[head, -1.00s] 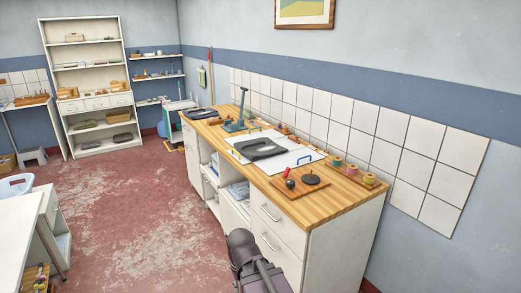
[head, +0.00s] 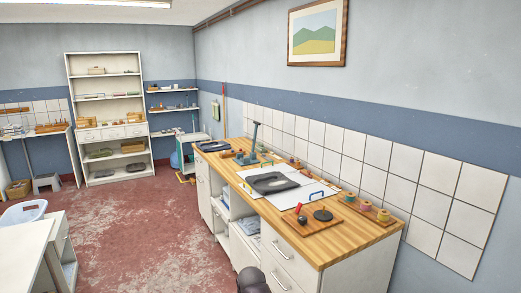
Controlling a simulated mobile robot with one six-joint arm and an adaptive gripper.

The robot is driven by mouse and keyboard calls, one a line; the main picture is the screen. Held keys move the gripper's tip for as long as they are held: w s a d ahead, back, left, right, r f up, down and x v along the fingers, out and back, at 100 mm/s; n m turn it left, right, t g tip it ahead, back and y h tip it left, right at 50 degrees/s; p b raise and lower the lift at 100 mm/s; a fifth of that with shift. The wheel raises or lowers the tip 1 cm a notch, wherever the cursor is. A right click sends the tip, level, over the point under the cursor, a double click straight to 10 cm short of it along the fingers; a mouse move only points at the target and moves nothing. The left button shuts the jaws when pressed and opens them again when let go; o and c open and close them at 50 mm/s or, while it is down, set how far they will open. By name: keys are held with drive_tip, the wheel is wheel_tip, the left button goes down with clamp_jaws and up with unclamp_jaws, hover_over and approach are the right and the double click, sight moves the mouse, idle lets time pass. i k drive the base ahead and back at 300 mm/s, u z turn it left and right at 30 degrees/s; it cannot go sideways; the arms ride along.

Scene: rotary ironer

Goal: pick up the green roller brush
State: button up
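I cannot make out a green roller brush for certain in the head view. A blue-green upright tool (head: 254,138) stands toward the far part of the wooden counter (head: 335,243), too small to identify surely. A small dull green item (head: 102,153) lies on a low shelf of the white shelving unit (head: 70,100) at the back. Only a dark rounded part of my own arm shows at the bottom edge, in front of the counter's drawers. My gripper's fingers are not in view.
On the counter lie a dark flat piece (head: 272,183) on a white board, a wooden board with a black disc (head: 323,215), and several thread spools (head: 365,205). A white table (head: 20,255) stands at left. The red floor (head: 140,225) between is clear.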

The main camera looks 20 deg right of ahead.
sight(259, 145)
drive_tip(key=u, duration=0.45)
drive_tip(key=i, duration=3.55)
